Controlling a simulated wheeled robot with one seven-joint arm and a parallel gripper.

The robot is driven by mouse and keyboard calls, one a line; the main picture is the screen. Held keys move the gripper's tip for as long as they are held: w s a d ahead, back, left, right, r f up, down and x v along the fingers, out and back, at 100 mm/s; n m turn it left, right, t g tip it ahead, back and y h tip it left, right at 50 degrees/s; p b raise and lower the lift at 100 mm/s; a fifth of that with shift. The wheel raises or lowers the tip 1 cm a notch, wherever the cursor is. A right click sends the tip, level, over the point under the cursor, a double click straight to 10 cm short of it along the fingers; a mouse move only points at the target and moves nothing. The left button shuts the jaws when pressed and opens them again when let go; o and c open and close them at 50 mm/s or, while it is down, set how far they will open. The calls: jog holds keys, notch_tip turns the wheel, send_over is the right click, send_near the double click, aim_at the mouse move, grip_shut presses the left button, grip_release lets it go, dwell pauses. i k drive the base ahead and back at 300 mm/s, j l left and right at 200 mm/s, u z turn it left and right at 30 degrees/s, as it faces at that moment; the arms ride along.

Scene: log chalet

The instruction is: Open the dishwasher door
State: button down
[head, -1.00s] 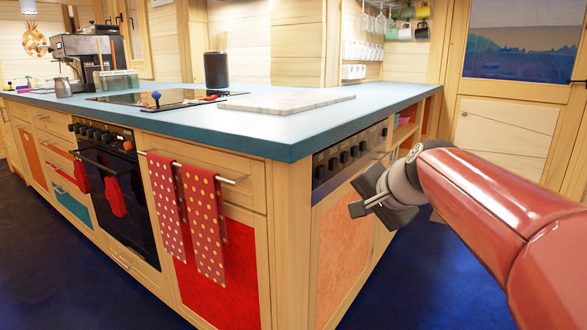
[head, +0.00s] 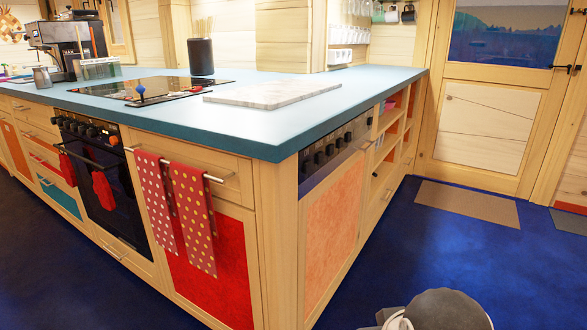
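The dishwasher appears to be the unit in the right face of the island. It has a metal panel with a row of dark knobs (head: 335,155) above an orange door panel (head: 332,235). The door stands upright and flush with the cabinet, so it looks shut. A small bar handle seems to show near the top right of the door, but it is hard to make out. A grey rounded part of my arm shows at the bottom edge, right of the door and apart from it. My gripper's fingers do not show.
The blue countertop (head: 220,120) overhangs the unit. Open shelves (head: 390,135) adjoin it on the right. Red towels (head: 190,210) hang on the left face, beyond the corner. The blue floor right of the island is clear, with a brown mat (head: 466,203) by the wooden door.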

aim_at(331, 196)
jog(key=i, duration=1.25)
jog(key=z, duration=0.05)
